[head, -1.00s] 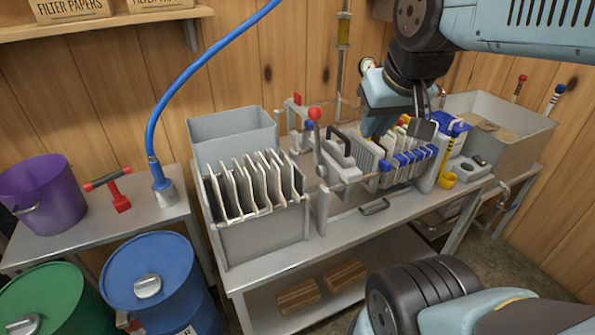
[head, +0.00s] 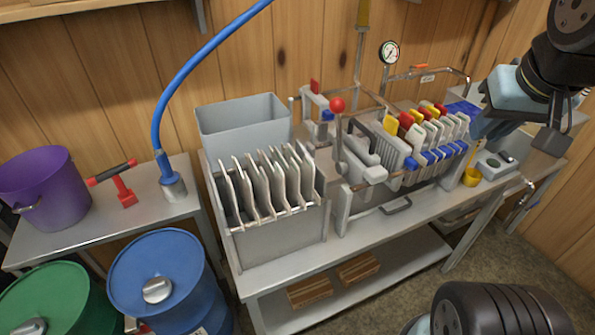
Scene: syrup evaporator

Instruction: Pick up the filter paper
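Several white, wavy-edged sheets that look like filter papers (head: 270,185) stand upright in a row in an open grey metal bin (head: 283,240) at the table's left end. I cannot tell from this view whether each is one sheet or more. My gripper (head: 553,135) is at the right, above the table's right end, well apart from the sheets. Its fingers are dark and small against the arm, so I cannot tell whether they are open or shut. No sheet shows in it.
A filter press (head: 425,140) with coloured-tabbed plates and a red-knobbed lever (head: 338,105) stands right of the bin. A grey tub (head: 240,125) is behind it. A blue hose (head: 185,85), red-handled tool (head: 122,187) and purple bucket (head: 45,190) are left.

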